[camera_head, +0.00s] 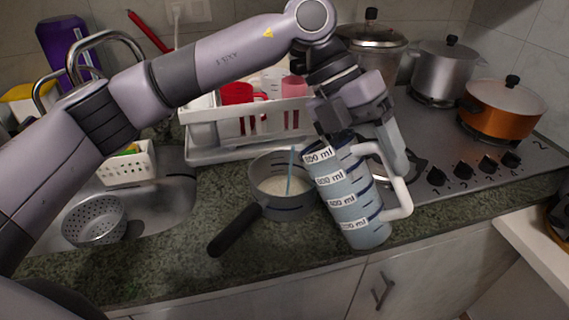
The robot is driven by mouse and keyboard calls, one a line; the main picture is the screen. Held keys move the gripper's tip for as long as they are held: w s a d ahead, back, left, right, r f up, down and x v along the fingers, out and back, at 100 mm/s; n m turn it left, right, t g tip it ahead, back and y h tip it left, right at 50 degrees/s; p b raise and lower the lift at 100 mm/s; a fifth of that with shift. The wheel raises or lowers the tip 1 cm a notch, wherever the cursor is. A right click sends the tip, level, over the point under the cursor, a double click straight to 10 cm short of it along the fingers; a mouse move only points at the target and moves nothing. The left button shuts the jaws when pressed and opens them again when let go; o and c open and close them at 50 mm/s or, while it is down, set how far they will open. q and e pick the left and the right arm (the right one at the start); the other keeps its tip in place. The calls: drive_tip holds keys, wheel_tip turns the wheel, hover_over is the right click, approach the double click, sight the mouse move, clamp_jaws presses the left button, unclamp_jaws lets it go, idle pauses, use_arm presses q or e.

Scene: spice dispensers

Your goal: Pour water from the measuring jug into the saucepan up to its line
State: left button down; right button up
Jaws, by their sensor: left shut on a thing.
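The measuring jug (347,205) is clear with a bluish tint, a white handle and several ml labels. It tilts left, its rim beside and above the saucepan (296,207). The grey saucepan stands on the counter with its black handle toward the front left. A thin blue stream (291,172) runs down near the jug's lip into the saucepan, which has pale contents. A dark line shows on its inner wall; the exact level against it is unclear. My left gripper (368,147) is shut on the jug at its upper handle. My right gripper is out of view.
A white dish rack (204,140) with red and pink cups stands behind the saucepan. The stove at right holds several pots, including an orange one (503,105). A sink with a colander (94,221) is at left. The front counter strip is clear.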

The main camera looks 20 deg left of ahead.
sight(354, 147)
use_arm(q)
drive_tip(key=shift+w+a+h, duration=0.15)
drive_tip(key=shift+a+h, duration=0.1)
drive_tip(key=shift+h, duration=0.05)
drive_tip(key=shift+w+a+g+h+b, duration=0.15)
drive_tip(key=shift+a+g+h+b, duration=0.25)
drive_tip(key=shift+b, duration=0.5)
drive_tip(key=shift+w+a+r+h+b, duration=0.2)
drive_tip(key=shift+a+r+h+b, duration=0.45)
drive_tip(key=shift+r+h, duration=0.35)
idle(1.7)
drive_tip(key=shift+w+a+r+g+h+b, duration=0.2)
drive_tip(key=shift+a+r+g+h+b, duration=0.2)
drive_tip(key=shift+h, duration=0.2)
idle(1.8)
